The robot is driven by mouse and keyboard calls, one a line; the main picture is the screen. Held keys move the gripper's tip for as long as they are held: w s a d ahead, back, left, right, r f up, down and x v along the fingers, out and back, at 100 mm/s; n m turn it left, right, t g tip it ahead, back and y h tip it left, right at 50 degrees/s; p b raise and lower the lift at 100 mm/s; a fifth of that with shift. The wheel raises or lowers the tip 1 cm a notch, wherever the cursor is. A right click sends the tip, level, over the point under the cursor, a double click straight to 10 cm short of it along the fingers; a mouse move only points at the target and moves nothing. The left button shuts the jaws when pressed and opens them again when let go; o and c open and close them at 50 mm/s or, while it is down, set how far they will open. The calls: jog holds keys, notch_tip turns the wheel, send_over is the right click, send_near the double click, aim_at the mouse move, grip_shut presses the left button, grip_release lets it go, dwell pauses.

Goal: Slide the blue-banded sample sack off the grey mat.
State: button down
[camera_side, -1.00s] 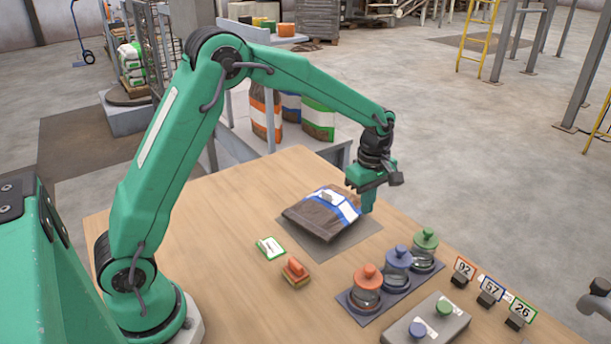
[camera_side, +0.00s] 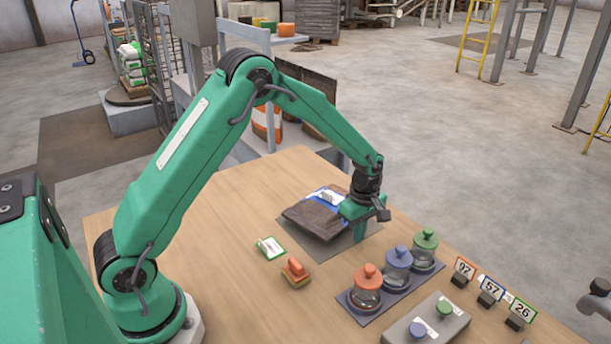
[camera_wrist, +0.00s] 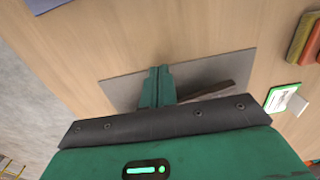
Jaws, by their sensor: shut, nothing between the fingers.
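The sample sack (camera_side: 312,217) lies flat on the grey mat (camera_side: 330,252). It is brown with a blue band and a white label, the band partly covered by my gripper. My gripper (camera_side: 360,238) points down with its fingers shut and empty, low over the mat beside the sack's right side. I cannot tell whether the fingers touch the sack. In the wrist view the shut fingers (camera_wrist: 156,86) stand in front of the mat (camera_wrist: 215,68), and only a dark sliver of the sack (camera_wrist: 208,92) shows above my gripper's body.
A green-edged card (camera_side: 270,248) and an orange-topped block (camera_side: 296,272) lie left of the mat. A tray (camera_side: 405,287) with three knobbed jars stands to the right, near numbered cards (camera_side: 490,291) and a grey block with knobs (camera_side: 425,325). Bare wood lies between the mat and jars.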

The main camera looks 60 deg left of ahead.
aim_at(322, 200)
jog(key=shift+a, duration=1.35)
jog(key=a, duration=1.7)
jog(key=shift+w, duration=0.15)
jog(key=shift+d, duration=0.2)
jog(key=shift+d, duration=0.45)
jog(key=d, duration=0.3)
jog(key=shift+d+r, duration=0.1)
notch_tip(322, 200, up, 10)
jog(key=shift+f, duration=0.1)
